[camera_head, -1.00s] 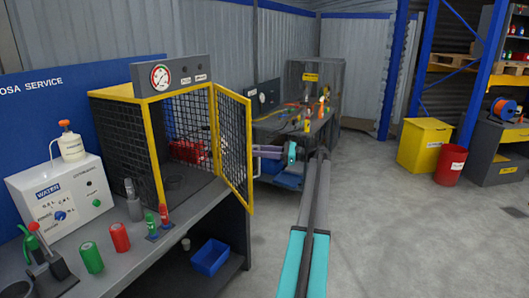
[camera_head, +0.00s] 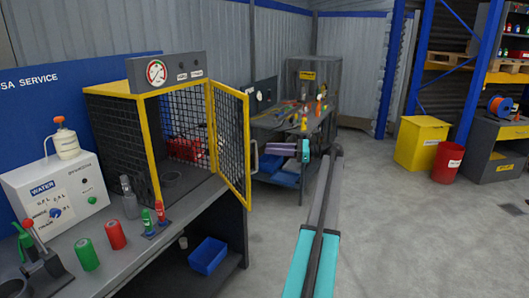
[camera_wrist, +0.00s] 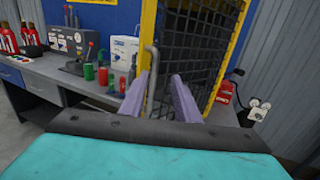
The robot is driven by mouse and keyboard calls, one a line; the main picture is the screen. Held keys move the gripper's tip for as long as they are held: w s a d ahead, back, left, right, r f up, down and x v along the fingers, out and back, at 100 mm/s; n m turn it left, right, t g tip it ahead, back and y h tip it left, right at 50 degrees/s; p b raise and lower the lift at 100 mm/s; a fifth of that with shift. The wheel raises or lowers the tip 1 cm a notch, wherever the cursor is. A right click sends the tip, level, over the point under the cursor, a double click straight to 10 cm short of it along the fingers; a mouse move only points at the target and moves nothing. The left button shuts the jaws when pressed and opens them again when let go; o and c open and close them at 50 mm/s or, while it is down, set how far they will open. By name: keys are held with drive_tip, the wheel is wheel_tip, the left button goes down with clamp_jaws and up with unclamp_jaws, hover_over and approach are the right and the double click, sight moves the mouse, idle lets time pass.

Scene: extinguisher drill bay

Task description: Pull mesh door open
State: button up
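The mesh door (camera_head: 231,148) has a yellow frame and black mesh. It stands swung open from the yellow-framed cabinet (camera_head: 150,150), and a large gap shows the dark interior. Its grey bar handle (camera_head: 255,158) is on the outer edge. My gripper (camera_head: 266,148), with purple fingers, is just right of the handle, pointing at the door. In the wrist view the fingers (camera_wrist: 160,78) are spread apart. The handle (camera_wrist: 152,65) shows beyond and between them, not clasped. The mesh door (camera_wrist: 195,55) fills the upper right there.
The bench (camera_head: 175,205) holds red and green cylinders (camera_head: 115,235), a white box (camera_head: 55,195) and a bottle. A blue bin (camera_head: 208,255) sits on the shelf below. A second workbench (camera_head: 300,150) stands behind my gripper.

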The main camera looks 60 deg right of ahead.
drive_tip(key=v, duration=0.5)
drive_tip(key=shift+s+d+r+p, duration=0.1)
drive_tip(key=shift+d+r+p, duration=0.05)
drive_tip(key=shift+p, duration=0.2)
drive_tip(key=shift+s+p, duration=0.1)
drive_tip(key=shift+p, duration=0.2)
drive_tip(key=p+v, duration=0.1)
drive_tip(key=p, duration=0.3)
drive_tip(key=shift+s+d, duration=0.15)
drive_tip(key=shift+s, duration=0.15)
drive_tip(key=shift+s, duration=0.2)
